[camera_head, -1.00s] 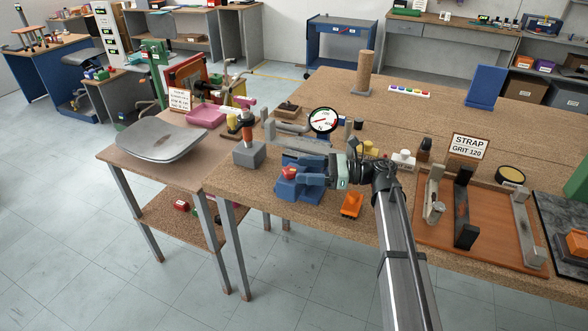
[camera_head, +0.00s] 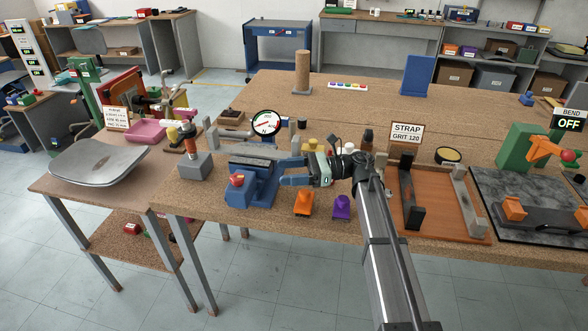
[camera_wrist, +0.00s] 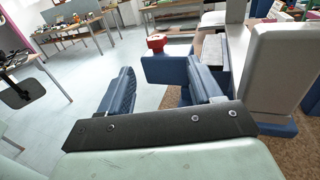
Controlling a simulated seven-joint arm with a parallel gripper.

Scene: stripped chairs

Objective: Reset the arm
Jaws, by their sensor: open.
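My gripper (camera_head: 283,171) is at the end of my arm, above the workbench (camera_head: 215,215). Its two blue fingers point left in the head view and stand apart with nothing between them. They also show in the wrist view (camera_wrist: 160,82). A blue vise-like fixture (camera_head: 255,192) with a red knob (camera_head: 237,180) and a grey top part is just left of the fingertips. In the wrist view the fixture (camera_wrist: 168,68) is close beyond the right finger; whether they touch cannot be told.
An orange object (camera_head: 304,203) and a purple one (camera_head: 341,207) stand below my gripper. A round dial (camera_head: 265,123) and small yellow-topped items are behind it. A framed strap board (camera_head: 440,215) lies right of my arm. Clear floor (camera_head: 265,290) shows in front.

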